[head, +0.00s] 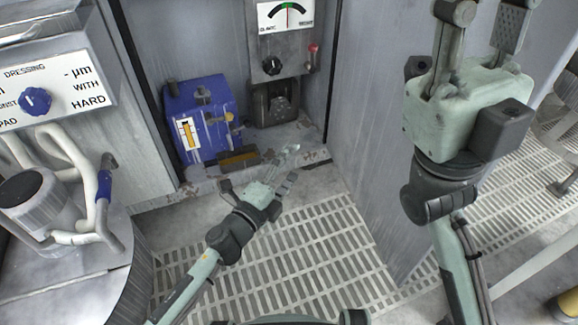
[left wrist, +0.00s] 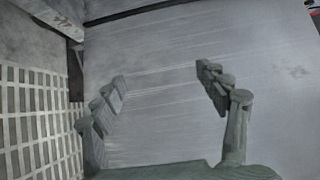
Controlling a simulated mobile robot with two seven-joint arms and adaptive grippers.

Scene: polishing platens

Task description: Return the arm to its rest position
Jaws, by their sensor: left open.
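My left gripper (head: 287,167) is in the middle of the head view, above the floor grating and in front of the blue unit and the cabinet opening. Its fingers are apart. In the left wrist view both fingers (left wrist: 162,80) stand apart with nothing between them, in front of a plain grey panel (left wrist: 150,120). My right gripper (head: 484,22) points up at the top right of the head view. Its finger ends are cut off by the frame edge, so its opening cannot be judged.
A dressing panel (head: 85,88) and a round grey drum with hoses (head: 28,195) are at the left. A grey wall panel (head: 375,130) stands between my arms. Floor grating (head: 335,245) is clear.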

